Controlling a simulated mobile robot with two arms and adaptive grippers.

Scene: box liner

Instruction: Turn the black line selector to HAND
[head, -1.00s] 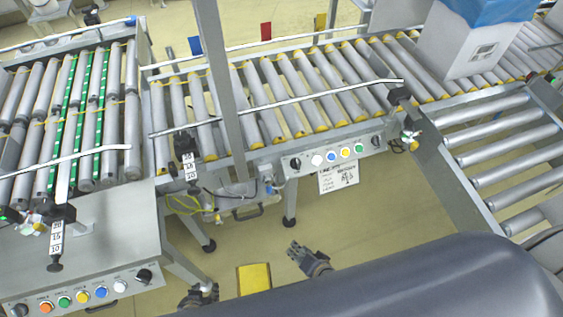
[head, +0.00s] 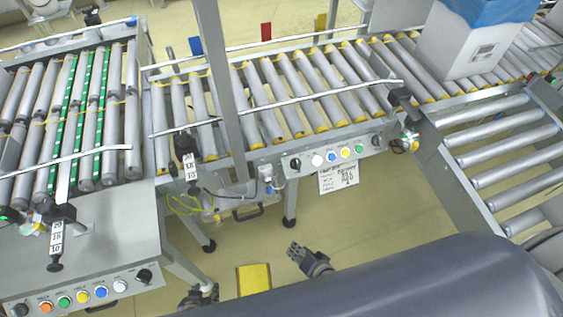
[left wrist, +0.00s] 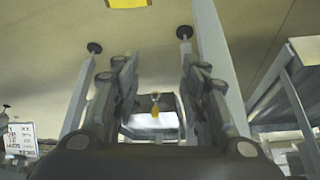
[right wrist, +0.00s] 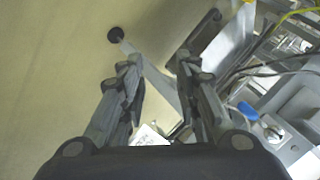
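A control panel on the middle conveyor carries a black rotary knob (head: 295,163) at its left end and another black knob (head: 376,141) at its right end, with coloured buttons between. The left cabinet's panel also has a black knob (head: 144,275) at its right end. Dial lettering is too small to read, so I cannot tell the selector's position. My right gripper (head: 292,249) is below the middle panel, apart from it; in the right wrist view its fingers (right wrist: 158,72) are apart and empty. My left gripper (head: 199,294) is low beside the left cabinet; its fingers (left wrist: 155,72) are apart and empty.
A white notice (head: 339,177) hangs under the middle panel. Cables and a conveyor leg (head: 289,207) stand left of the panel. A side roller conveyor (head: 510,155) is at right. Open floor lies below the panel.

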